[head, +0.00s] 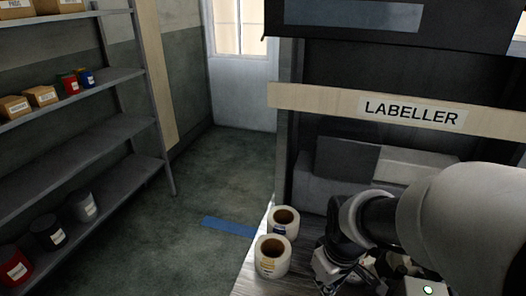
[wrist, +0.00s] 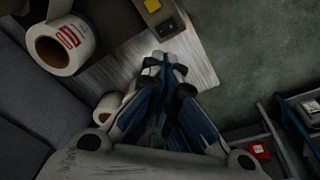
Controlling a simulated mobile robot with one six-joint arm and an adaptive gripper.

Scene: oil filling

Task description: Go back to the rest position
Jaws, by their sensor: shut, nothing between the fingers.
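My gripper (wrist: 164,66) is shut and empty, its fingertips together in the middle of the wrist view. In the head view my gripper (head: 328,272) is at the lower right, just right of the label rolls and partly hidden by my arm. Two white label rolls with brown cores, a back one (head: 283,222) and a front one (head: 271,262), stand on the table by the labeller. In the wrist view one roll (wrist: 68,42) is at the upper left, and another (wrist: 107,106) is partly hidden behind the gripper.
The labeller's sign board (head: 330,101) crosses above the table (head: 246,280). A grey shelf (head: 95,150) with boxes and cans stands at the left. The floor (head: 215,180) between is clear, with a blue strip (head: 228,227) on it. A closed door (head: 243,95) is at the back.

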